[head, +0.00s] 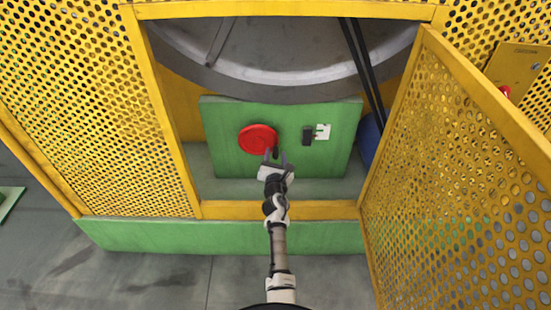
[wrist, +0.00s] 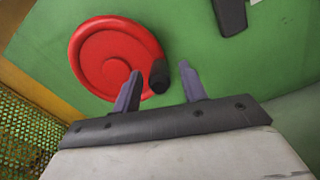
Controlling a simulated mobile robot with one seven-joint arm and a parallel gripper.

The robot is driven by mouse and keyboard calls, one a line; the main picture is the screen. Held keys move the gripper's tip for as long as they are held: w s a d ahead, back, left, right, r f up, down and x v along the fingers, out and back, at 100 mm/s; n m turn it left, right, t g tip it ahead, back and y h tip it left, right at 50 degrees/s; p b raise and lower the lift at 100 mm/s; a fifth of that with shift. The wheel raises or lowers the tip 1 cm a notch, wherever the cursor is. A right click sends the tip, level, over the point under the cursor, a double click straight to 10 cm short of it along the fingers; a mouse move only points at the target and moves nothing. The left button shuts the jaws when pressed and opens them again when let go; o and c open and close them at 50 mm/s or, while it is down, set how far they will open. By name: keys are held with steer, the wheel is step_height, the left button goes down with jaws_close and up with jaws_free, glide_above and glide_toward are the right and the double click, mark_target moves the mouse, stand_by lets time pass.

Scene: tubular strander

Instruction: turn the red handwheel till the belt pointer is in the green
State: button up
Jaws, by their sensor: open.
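The red handwheel (head: 258,139) is a round disc on the green panel (head: 228,112) inside the yellow guard opening. In the wrist view the handwheel (wrist: 108,55) has a black knob (wrist: 159,76) at its lower right rim. My gripper (head: 277,156) is at the wheel's lower right. In the wrist view its open fingers (wrist: 160,86) stand on either side of the knob, which looks nearer the left finger; contact cannot be told. Right of the wheel are a dark block (head: 307,136) and a small white plate (head: 322,132) with green marking; the pointer's reading is too small to tell.
A yellow perforated door (head: 460,180) stands open at the right. A perforated guard (head: 90,110) is at the left. A yellow sill (head: 240,210) crosses below the opening. Black belts (head: 365,70) and a large grey wheel (head: 285,80) are above and behind.

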steer(key=shift+c, duration=0.2)
jaws_close()
steer(key=shift+w+f+b, duration=0.15)
steer(key=shift+w+b, duration=0.05)
steer(key=shift+b, duration=0.4)
